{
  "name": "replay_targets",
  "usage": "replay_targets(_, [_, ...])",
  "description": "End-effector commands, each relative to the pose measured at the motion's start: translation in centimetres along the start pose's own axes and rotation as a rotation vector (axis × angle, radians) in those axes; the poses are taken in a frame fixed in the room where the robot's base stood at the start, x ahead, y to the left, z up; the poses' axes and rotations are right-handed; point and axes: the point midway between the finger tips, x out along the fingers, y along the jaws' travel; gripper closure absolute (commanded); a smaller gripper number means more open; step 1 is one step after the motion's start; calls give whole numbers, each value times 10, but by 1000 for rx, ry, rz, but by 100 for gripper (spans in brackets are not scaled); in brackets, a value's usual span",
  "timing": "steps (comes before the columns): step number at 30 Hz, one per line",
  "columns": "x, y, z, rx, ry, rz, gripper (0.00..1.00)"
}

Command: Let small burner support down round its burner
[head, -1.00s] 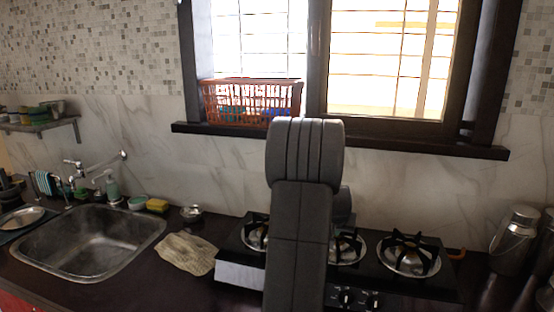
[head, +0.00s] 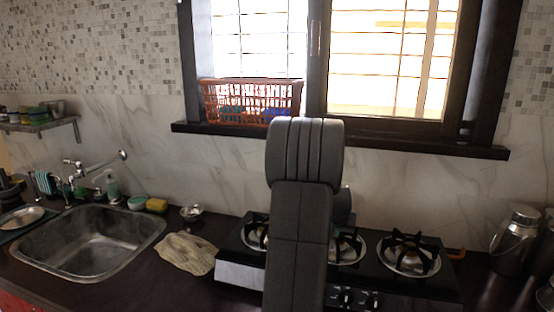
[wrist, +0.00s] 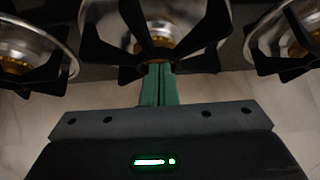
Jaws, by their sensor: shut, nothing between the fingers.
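A black burner support (wrist: 130,50) with several arms stands round the brass middle burner (wrist: 155,32) in the wrist view, over a shiny metal dish. It looks roughly centred; whether it sits fully down I cannot tell. My gripper (wrist: 158,70) has its green fingers together and empty, with the tips at the near edge of this support. Whether they touch it I cannot tell. In the head view the middle burner's dish (head: 354,248) shows only in part beside my arm, and my fingers are hidden.
The black stove (head: 400,284) has a left burner (head: 254,236) and a right burner (head: 410,256) with supports on them. A cloth (head: 188,253) and sink (head: 90,245) lie left. A steel canister (head: 515,240) stands right. The tiled wall and window are behind.

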Motion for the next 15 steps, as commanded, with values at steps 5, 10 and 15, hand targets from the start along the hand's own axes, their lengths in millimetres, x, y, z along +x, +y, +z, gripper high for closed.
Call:
replay_targets(5, [-16, 0, -12, 0, 5, 0, 100])
replay_targets(10, [-28, 0, -20, 0, 7, -1, 100])
replay_targets(15, [-36, 0, -26, 0, 7, -1, 100])
